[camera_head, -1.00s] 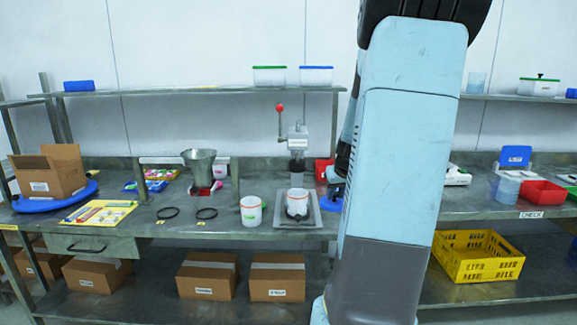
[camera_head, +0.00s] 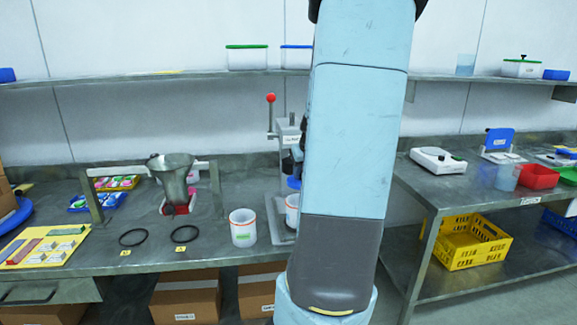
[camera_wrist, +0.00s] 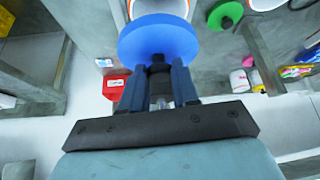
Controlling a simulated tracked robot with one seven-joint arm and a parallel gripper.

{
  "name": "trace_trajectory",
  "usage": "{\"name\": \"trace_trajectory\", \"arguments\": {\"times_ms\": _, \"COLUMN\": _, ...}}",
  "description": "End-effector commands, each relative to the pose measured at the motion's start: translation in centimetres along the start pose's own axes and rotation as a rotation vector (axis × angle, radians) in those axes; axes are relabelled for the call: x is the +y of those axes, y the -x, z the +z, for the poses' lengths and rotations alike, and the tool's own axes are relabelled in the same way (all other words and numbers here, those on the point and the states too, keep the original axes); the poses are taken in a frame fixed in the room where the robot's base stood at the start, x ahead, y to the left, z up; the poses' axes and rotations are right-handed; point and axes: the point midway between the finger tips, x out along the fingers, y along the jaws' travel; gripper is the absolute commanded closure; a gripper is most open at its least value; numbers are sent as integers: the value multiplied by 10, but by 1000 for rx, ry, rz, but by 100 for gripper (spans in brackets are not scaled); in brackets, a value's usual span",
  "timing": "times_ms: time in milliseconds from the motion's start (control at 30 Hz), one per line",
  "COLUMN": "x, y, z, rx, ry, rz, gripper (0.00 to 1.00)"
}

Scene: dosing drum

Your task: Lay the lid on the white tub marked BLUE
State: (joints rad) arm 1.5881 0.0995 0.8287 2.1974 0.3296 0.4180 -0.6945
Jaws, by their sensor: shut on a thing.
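My gripper (camera_wrist: 160,85) is shut on a blue round lid (camera_wrist: 158,40) in the wrist view. A white tub with an orange rim (camera_wrist: 170,6) shows partly behind the lid's far edge; whether they touch I cannot tell. In the head view a blue edge, likely the lid (camera_head: 294,183), shows just above a white tub (camera_head: 291,212) on the press's plate, half hidden by my arm. No mark is readable on that tub.
The press with a red-knobbed lever (camera_head: 271,98) stands behind the tubs. A metal funnel (camera_head: 172,168) and two black rings (camera_head: 185,233) are to the left. In the wrist view a green disc (camera_wrist: 225,15) lies to the right. A yellow crate (camera_head: 470,243) sits at lower right.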

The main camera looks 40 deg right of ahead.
Motion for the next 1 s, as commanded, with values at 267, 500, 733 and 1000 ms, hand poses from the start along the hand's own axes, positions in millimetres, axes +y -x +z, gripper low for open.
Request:
{"name": "trace_trajectory", "arguments": {"times_ms": 267, "x": -6, "y": -8, "z": 3, "rx": -1, "ry": 10, "rz": -5, "gripper": 99}}
{"name": "trace_trajectory", "arguments": {"times_ms": 500, "x": -5, "y": -24, "z": 12, "rx": -1, "ry": 7, "rz": -5, "gripper": 99}}
{"name": "trace_trajectory", "arguments": {"times_ms": 733, "x": -3, "y": -39, "z": 22, "rx": -1, "ry": 4, "rz": -4, "gripper": 99}}
{"name": "trace_trajectory", "arguments": {"times_ms": 1000, "x": -2, "y": -49, "z": 28, "rx": 0, "ry": 3, "rz": -2, "gripper": 99}}
